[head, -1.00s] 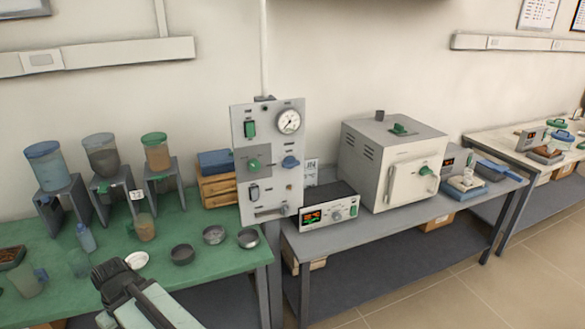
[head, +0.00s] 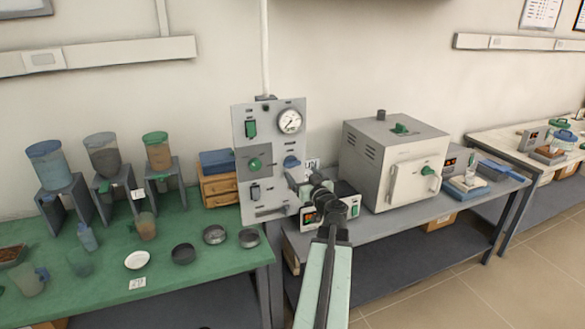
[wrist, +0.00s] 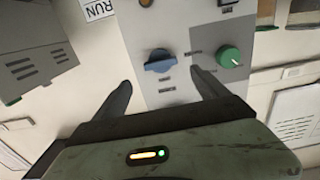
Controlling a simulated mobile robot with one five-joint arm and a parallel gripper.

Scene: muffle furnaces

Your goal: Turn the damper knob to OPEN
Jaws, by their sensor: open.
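The upright grey panel (head: 270,200) carries a blue knob (head: 291,161) on its right and a green knob (head: 254,164) on a darker grey plate to its left. The labels are too small to read, so I cannot tell which knob is the damper's. My gripper (head: 300,180) is in front of the panel's lower right. In the wrist view, seemingly upside down, my open gripper (wrist: 161,80) has its fingers on either side of the blue knob (wrist: 160,62), short of it and empty. The green knob (wrist: 230,57) is right of the right finger.
A controller box (head: 345,195) with a display stands right of the panel, partly hidden by my arm. A white furnace (head: 415,185) stands further right, with a green fitting (head: 400,128) on top. Dishes (head: 183,254) stand on the green bench at left.

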